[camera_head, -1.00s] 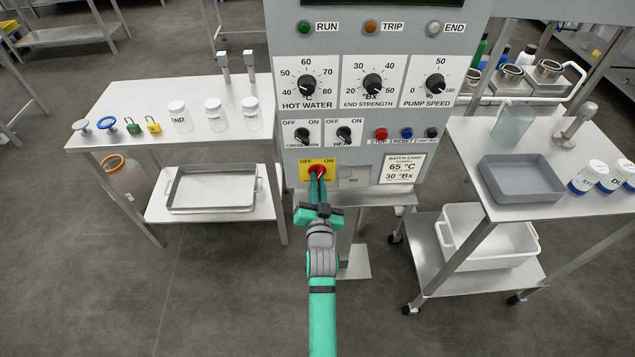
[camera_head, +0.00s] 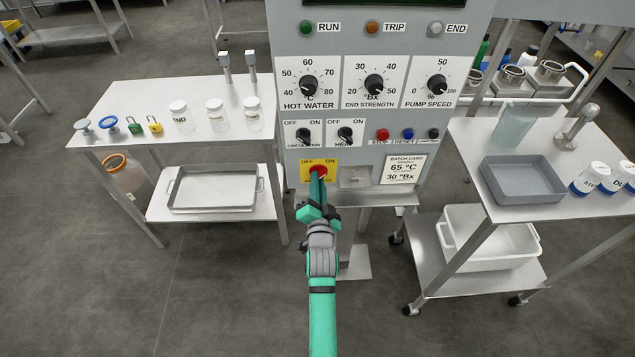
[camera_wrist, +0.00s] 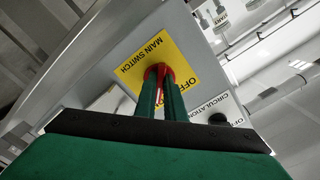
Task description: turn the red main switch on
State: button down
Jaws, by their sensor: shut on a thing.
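The red main switch (camera_head: 319,171) sits on a yellow plate marked OFF and ON at the lower left of the grey control panel. In the wrist view the red switch (camera_wrist: 158,72) shows in front of the yellow MAIN SWITCH plate (camera_wrist: 150,50). My gripper (camera_head: 318,180) reaches up to the panel from below. Its two green fingers (camera_wrist: 160,92) are shut on the red handle, one on each side. The fingers hide part of the handle and of the OFF and ON marks, so I cannot tell its exact setting.
Just above are the CIRCULATION knob (camera_head: 303,136) and HEAT knob (camera_head: 345,135). The red stop button (camera_head: 382,135) and batch card (camera_head: 402,169) are to the right. A table with jars (camera_head: 216,115) stands left; a trolley with a grey tray (camera_head: 522,180) stands right.

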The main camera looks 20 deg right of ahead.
jog(key=shift+f, duration=0.1)
jog(key=c, duration=1.8)
grip_release()
jog(key=shift+c, duration=0.2)
jog(key=v, duration=1.1)
jog(key=shift+w, duration=0.1)
